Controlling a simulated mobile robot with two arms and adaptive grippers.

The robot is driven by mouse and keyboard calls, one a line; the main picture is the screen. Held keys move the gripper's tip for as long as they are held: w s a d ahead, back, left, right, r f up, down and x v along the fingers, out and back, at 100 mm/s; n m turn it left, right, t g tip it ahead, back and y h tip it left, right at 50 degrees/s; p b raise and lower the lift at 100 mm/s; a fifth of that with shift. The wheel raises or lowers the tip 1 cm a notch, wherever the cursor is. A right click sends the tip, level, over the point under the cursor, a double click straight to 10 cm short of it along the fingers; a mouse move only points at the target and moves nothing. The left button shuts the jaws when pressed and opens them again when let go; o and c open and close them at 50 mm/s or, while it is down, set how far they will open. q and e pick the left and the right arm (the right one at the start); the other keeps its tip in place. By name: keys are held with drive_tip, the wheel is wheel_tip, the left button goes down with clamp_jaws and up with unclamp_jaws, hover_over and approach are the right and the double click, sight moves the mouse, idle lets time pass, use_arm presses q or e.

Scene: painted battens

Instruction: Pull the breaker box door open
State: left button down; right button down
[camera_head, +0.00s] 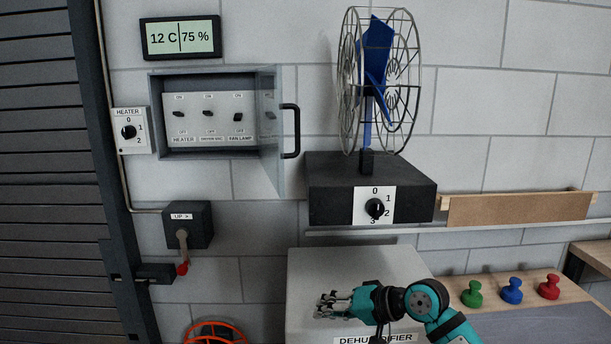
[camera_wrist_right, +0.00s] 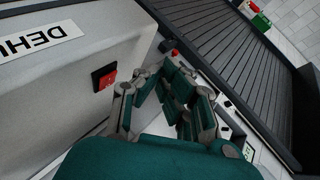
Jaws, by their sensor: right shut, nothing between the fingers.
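The breaker box (camera_head: 157,119) is a grey box on the block wall in the head view. Its door (camera_head: 271,122) is swung open to the right on its right side and sticks out toward me. A black bar handle (camera_head: 296,131) sits on the door. Inside are several black switches labelled HEATER, a middle one hard to read, and FAN LAMP. My right gripper (camera_head: 326,305) is shut and empty, well below the box, in front of the dehumidifier. It also shows in the right wrist view (camera_wrist_right: 178,92). My left gripper is not in view.
A caged blue fan (camera_head: 378,85) on a dark base (camera_head: 330,188) stands right of the door. The white dehumidifier (camera_head: 305,265) is below. A lever switch (camera_head: 187,226) and dark shutter (camera_head: 40,180) are at left. Green, blue and red knobs (camera_head: 512,291) are at right.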

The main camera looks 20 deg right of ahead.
drive_tip(key=w+d+r+m+t+y, duration=0.1)
drive_tip(key=d+r+m, duration=0.15)
drive_tip(key=r, duration=0.65)
drive_tip(key=w+d+r+m+t+y, duration=0.1)
drive_tip(key=w+d+r+t+y, duration=0.15)
drive_tip(key=r, duration=0.65)
drive_tip(key=w+d+r+m+t, duration=0.1)
drive_tip(key=d+r, duration=0.2)
drive_tip(key=r, duration=0.6)
drive_tip(key=w+a+p, duration=0.6)
drive_tip(key=w+a, duration=0.1)
drive_tip(key=a, duration=0.3)
drive_tip(key=shift+a+f+p, duration=0.15)
drive_tip(key=shift+a+p, duration=0.1)
drive_tip(key=shift+p, duration=0.15)
drive_tip(key=shift+w, duration=0.1)
